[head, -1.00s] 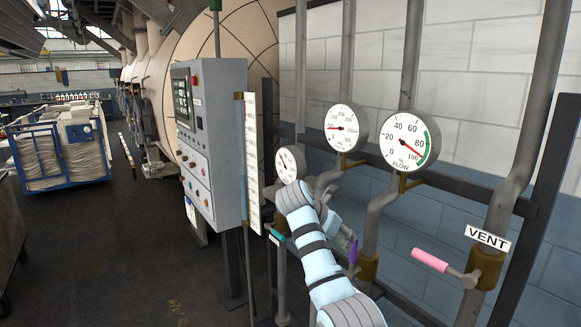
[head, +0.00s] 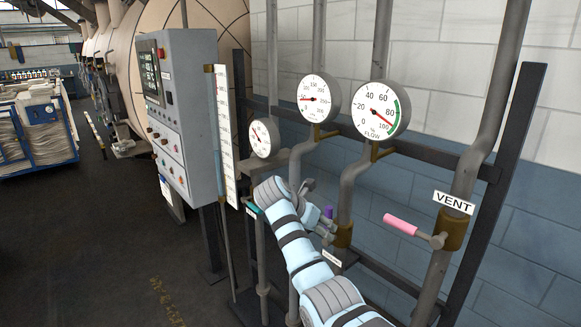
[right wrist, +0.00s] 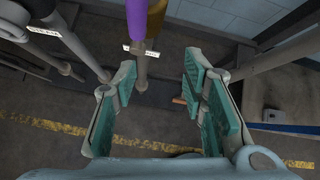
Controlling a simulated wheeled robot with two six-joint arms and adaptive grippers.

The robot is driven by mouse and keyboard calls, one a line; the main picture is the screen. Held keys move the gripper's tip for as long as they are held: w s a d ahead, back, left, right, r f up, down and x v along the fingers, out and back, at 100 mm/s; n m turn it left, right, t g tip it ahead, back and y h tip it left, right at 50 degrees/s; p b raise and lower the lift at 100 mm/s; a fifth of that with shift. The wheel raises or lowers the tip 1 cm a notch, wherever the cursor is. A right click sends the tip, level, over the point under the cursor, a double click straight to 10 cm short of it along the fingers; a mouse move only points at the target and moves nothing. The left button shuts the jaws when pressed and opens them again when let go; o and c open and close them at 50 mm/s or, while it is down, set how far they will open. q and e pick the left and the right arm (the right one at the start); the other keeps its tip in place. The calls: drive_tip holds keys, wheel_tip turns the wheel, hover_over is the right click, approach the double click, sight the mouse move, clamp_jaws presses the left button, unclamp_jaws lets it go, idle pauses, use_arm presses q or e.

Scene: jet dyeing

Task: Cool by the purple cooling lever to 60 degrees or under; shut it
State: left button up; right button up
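The purple cooling lever (head: 327,211) shows as a short purple piece beside my right gripper, which hides much of it. In the right wrist view its purple handle (right wrist: 137,16) is at the top, with a grey stem below it, beyond the fingertips. My right gripper (right wrist: 155,100) is open, with teal pads apart and nothing between them. In the head view the right gripper (head: 322,226) is close to the lever; contact cannot be told. The middle dial (head: 322,95) has its needle pointing left, near the low end. My left gripper is not in view.
The FLOW dial (head: 383,108) reads near 100. A pink VENT lever (head: 400,224) is to the right, a teal handle (head: 252,210) to the left. Pipes and a dark rail surround my right arm. A control panel (head: 185,115) and white scale (head: 229,140) stand left.

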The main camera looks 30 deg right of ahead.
drive_tip(key=s+d+f+n+t+h+p, duration=0.1)
drive_tip(key=s+d+f+n+h+p, duration=0.15)
drive_tip(key=s+d+f, duration=0.45)
drive_tip(key=s+d+f+n+t+h+p, duration=0.1)
drive_tip(key=s+d+f+n+h, duration=0.15)
drive_tip(key=s+d+f, duration=0.55)
drive_tip(key=n+t+y, duration=0.4)
drive_tip(key=t+y, duration=0.2)
drive_tip(key=t, duration=0.7)
approach(329, 216)
drive_tip(key=b+x, duration=0.1)
drive_tip(key=x, duration=1)
drive_tip(key=shift+w, duration=0.1)
